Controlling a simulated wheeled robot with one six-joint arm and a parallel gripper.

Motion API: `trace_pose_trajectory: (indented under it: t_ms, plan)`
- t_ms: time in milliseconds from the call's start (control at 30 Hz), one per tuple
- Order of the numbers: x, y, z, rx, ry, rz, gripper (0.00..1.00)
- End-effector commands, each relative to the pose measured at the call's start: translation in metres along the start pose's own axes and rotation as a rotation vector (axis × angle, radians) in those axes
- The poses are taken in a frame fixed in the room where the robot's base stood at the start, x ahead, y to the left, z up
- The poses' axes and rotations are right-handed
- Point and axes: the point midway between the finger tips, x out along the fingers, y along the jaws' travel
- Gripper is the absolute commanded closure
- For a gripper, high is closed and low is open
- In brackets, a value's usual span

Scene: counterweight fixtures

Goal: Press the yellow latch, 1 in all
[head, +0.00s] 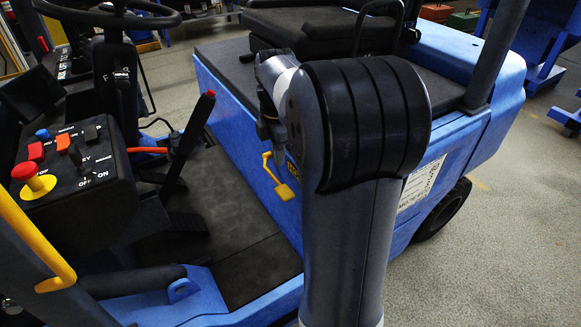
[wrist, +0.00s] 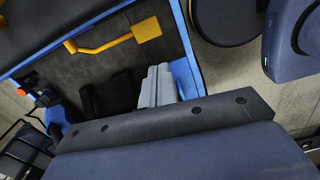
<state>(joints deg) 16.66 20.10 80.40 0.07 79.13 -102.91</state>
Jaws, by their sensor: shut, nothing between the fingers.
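The yellow latch (head: 284,191) is a thin bent bar with a flat square pad, on the inner side of the blue truck body in the head view. It also shows at the upper left in the wrist view, with its pad (wrist: 146,29) and bar in plain sight. My gripper's grey fingers (wrist: 158,70) are together and empty. In the wrist view their tips lie below the pad in the picture, with a visible gap to it. In the head view my arm hides most of my gripper.
A control box with a red button (head: 24,171) stands at left. A black lever with a red tip (head: 210,95) rises beside the dark floor plate (head: 230,220). The black seat (head: 300,30) is behind. A yellow handrail (head: 40,245) is at lower left. Open floor (head: 500,220) lies at right.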

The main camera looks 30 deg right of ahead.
Motion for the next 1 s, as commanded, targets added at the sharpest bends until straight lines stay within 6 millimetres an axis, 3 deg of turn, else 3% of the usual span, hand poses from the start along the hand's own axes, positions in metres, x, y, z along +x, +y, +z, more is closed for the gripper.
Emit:
trace_pose_trajectory:
  t_ms: [200,633,767,1000]
  plan:
    - [-0.014,0.011,0.012,-0.092,0.0,-0.007,1.0]
    - [-0.01,0.011,0.013,-0.101,0.001,-0.008,1.0]
    - [0.003,0.011,0.013,-0.1,0.001,-0.011,1.0]
    - [0.052,0.01,0.012,-0.1,0.002,-0.013,1.0]
